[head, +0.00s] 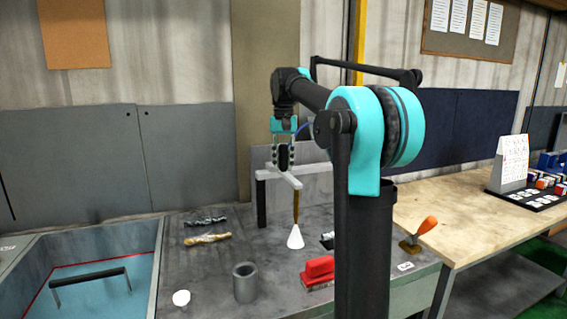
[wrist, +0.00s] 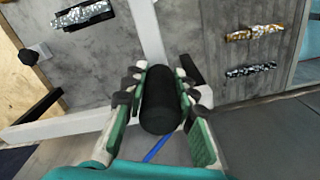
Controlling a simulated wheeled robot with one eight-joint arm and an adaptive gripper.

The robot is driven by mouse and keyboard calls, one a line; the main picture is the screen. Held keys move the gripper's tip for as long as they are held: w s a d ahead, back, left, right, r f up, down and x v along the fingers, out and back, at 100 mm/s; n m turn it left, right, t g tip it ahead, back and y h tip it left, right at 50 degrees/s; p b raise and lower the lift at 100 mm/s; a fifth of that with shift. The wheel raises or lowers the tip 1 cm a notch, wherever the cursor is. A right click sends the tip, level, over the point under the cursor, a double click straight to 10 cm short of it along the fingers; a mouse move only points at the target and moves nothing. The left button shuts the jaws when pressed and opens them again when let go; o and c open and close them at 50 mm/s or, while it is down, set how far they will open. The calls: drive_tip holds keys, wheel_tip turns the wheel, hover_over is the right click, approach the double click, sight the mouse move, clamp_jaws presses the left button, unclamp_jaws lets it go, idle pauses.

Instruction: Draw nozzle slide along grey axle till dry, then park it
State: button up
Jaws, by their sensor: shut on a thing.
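My gripper (head: 284,158) is shut on a black upright cylindrical grip (wrist: 160,98), with a finger on either side. The grip stands at a white bar assembly, likely the nozzle slide (head: 281,178); its white arm also shows in the wrist view (wrist: 147,35). Below the arm's end are a thin amber piece (head: 296,206) and a white cone (head: 295,238). A mottled grey-black rod, likely the grey axle (head: 205,221), lies on the bench at left; it also shows in the wrist view (wrist: 250,70). I cannot tell whether it is wet.
A mottled gold-brown rod (head: 207,239) lies beside the grey one. Another mottled rod (wrist: 84,14) lies at the wrist view's upper left. A grey cup (head: 245,283), white disc (head: 181,298) and red block (head: 318,270) stand in front. A blue-floored basin (head: 85,298) is at left.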

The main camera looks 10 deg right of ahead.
clamp_jaws()
drive_tip(key=w+d, duration=0.3)
drive_tip(key=d, duration=1.2)
drive_tip(key=w+d, duration=0.3)
drive_tip(key=d, duration=1.3)
drive_tip(key=shift+d, duration=0.25)
drive_tip(key=shift+w, duration=0.1)
drive_tip(key=o, duration=1.1)
unclamp_jaws()
drive_tip(key=shift+r, duration=3.75)
